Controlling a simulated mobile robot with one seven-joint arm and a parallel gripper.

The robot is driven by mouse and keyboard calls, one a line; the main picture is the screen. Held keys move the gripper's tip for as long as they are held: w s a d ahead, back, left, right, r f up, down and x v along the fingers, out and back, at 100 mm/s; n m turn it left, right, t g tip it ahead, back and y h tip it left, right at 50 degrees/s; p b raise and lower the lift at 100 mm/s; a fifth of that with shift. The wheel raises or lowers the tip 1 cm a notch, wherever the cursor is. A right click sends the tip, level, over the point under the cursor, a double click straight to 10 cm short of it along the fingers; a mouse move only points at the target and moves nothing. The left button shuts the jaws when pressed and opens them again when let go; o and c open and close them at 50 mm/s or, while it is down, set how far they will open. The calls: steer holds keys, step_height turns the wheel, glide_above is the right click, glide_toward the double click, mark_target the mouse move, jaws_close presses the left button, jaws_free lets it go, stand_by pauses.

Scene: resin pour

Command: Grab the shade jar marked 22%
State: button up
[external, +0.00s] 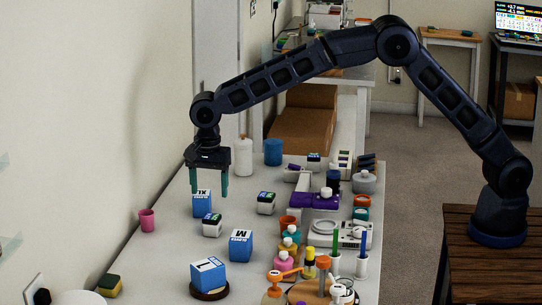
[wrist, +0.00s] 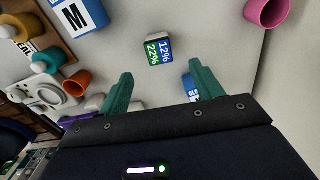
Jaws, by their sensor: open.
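A small white jar (external: 212,226) with a dark top stands on the white table in the external view, between two blue boxes. In the wrist view this jar (wrist: 159,51) shows a label, half green reading 22% and half blue reading 12%. My gripper (external: 208,188) is open and empty, pointing down above the table near the XL box. In the wrist view my gripper (wrist: 160,72) has its fingers apart, with the jar beyond the tips. Similar jars stand to the right (external: 266,204) and farther back (external: 314,161); their markings are too small to read.
The blue XL box (external: 202,204) stands close below my gripper; a finger partly hides it in the wrist view (wrist: 187,85). The blue M box (external: 239,246) and pink cup (external: 147,221) flank the jar. Cups and bottles crowd the right; the left table is mostly clear.

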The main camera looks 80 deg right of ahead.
mark_target(212, 216)
step_height(212, 216, down, 11)
steer(key=shift+s+d+r, duration=0.1)
steer(key=c, duration=1.1)
